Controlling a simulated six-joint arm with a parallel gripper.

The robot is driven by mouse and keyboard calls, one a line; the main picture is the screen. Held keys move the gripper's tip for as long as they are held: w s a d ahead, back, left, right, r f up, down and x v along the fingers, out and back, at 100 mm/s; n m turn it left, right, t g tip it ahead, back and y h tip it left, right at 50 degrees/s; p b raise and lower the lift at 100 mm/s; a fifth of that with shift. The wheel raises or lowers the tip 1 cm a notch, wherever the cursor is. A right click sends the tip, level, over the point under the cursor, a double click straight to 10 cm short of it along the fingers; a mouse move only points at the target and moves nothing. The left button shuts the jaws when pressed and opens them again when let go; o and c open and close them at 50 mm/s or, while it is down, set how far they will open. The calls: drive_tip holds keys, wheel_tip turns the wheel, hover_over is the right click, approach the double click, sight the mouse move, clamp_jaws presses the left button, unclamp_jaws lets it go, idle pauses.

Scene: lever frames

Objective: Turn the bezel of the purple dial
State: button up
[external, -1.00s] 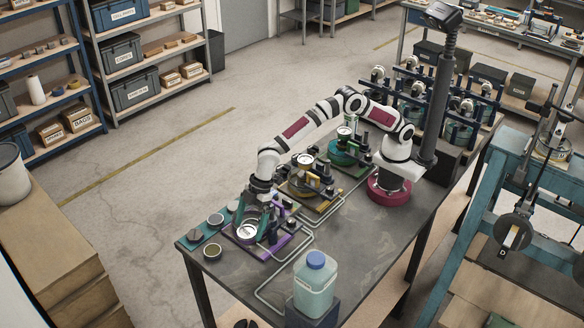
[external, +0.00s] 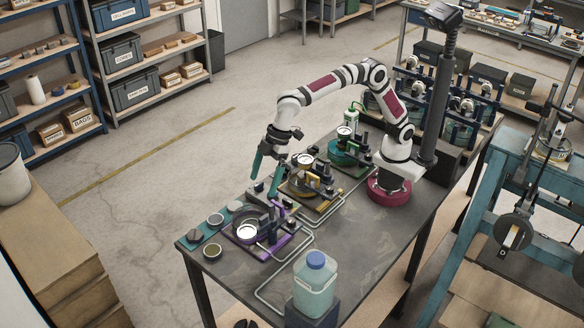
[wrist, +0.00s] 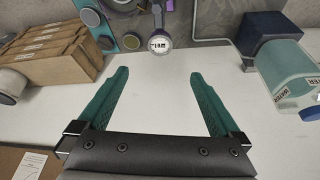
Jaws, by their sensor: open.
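The purple dial (external: 247,231) sits on a purple base (external: 276,249) near the left end of the dark bench. Its pale round face, with a dark marking, points up inside a ring. In the wrist view a round gauge face (wrist: 160,43) and part of the purple fixture show at the top edge, cut off by the frame. My gripper (external: 265,182) has teal fingers, spread apart and empty. It hangs above and behind the dial, clear of it. In the wrist view my gripper (wrist: 158,75) is open with nothing between the fingers.
A yellow fixture (external: 302,187) and a green fixture (external: 344,153) stand farther along the bench. Small round parts (external: 212,251) lie left of the purple base. A capped bottle (external: 315,286) stands at the front, and pipes run along the bench.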

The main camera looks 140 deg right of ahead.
drive_tip(key=n, duration=0.1)
approach(247, 231)
drive_tip(key=x, duration=0.7)
drive_tip(key=shift+w+f, duration=0.15)
drive_tip(key=shift+f, duration=0.15)
drive_tip(key=c, duration=1.3)
